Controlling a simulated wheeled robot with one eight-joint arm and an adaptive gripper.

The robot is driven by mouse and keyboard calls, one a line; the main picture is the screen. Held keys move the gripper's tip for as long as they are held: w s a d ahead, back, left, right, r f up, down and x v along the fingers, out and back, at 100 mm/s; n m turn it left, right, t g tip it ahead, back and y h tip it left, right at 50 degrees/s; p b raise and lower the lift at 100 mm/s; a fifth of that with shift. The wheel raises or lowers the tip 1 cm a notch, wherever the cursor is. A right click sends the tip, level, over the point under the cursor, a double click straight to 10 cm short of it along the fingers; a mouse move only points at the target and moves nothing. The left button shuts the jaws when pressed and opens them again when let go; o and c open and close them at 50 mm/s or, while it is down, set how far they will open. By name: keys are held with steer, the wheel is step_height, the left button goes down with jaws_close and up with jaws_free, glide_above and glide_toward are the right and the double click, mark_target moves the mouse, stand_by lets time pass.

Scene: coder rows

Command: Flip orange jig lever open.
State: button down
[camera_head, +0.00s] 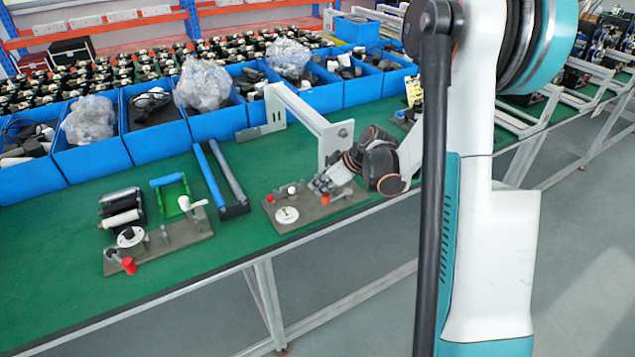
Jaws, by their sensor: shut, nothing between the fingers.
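A grey-brown jig plate (350,203) lies on the green bench near its front edge. My gripper (317,184) is shut and empty, low over this jig, just behind and left of the orange part. Whether it touches the jig I cannot tell. A second jig plate (190,233) lies to the left, with a white disc (131,236) and a red-orange knob (129,265) at its front.
Blue bins (158,137) with bagged and dark parts line the back. A grey metal frame (310,121) stands just behind my gripper. A blue-and-grey roller stand (222,181), a green stand (174,189) and a black roller holder (122,208) are left. Front-left green bench is clear.

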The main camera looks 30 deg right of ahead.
steer(key=shift+s+n+g+y, duration=0.3)
steer(key=shift+s+n+y, duration=0.2)
steer(key=shift+s+n, duration=0.4)
steer(key=shift+s+d, duration=0.1)
steer(key=shift+s, duration=0.3)
